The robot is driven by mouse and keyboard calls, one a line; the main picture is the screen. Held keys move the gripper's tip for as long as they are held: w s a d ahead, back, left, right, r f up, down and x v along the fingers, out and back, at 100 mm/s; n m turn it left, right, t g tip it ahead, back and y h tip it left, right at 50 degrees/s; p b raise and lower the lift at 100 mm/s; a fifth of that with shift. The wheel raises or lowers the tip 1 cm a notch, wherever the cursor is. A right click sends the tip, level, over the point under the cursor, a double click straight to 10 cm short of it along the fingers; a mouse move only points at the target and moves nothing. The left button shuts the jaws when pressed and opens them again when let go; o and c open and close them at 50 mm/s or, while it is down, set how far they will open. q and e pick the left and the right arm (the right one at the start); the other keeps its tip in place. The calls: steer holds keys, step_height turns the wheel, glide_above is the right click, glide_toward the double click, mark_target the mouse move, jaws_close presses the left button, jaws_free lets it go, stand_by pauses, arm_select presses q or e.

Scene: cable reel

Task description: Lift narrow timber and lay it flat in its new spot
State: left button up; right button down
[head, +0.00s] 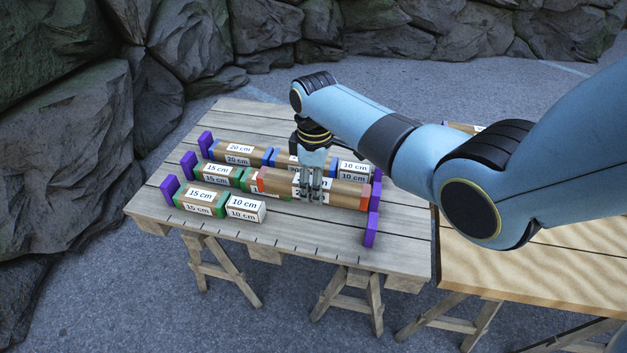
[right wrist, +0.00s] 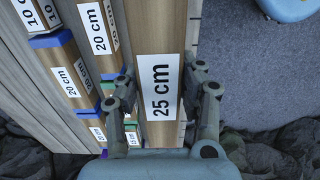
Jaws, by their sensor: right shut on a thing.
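My right gripper (head: 310,196) points down over the table and is shut across the middle of a long narrow timber (head: 342,190) with orange ends. In the right wrist view this timber (right wrist: 155,40) carries a 25 cm label and lies between the two fingers (right wrist: 160,77). It looks level and nearer to the camera than the other timbers, so it seems raised; the gap beneath it is hidden. It partly covers the middle row in the head view. My left gripper is not in view.
A grey plank table (head: 165,215) bears rows of labelled timbers, with 20 cm (head: 237,154), 15 cm (head: 200,200) and 10 cm (head: 246,208) pieces. Purple stops (head: 169,189) (head: 371,229) mark the row ends. The front row is bare right of its 10 cm piece. A lighter table (head: 500,268) stands right.

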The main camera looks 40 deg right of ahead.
steer(key=b, duration=0.9)
glide_above(314, 228)
step_height(314, 228, down, 10)
steer(key=shift+f, duration=0.1)
steer(key=shift+f+b, duration=0.35)
steer(key=shift+f, duration=0.35)
steer(key=shift+r+p, duration=0.1)
steer(key=shift+p, duration=0.2)
steer(key=shift+f, duration=0.35)
steer(key=c, duration=0.7)
jaws_free()
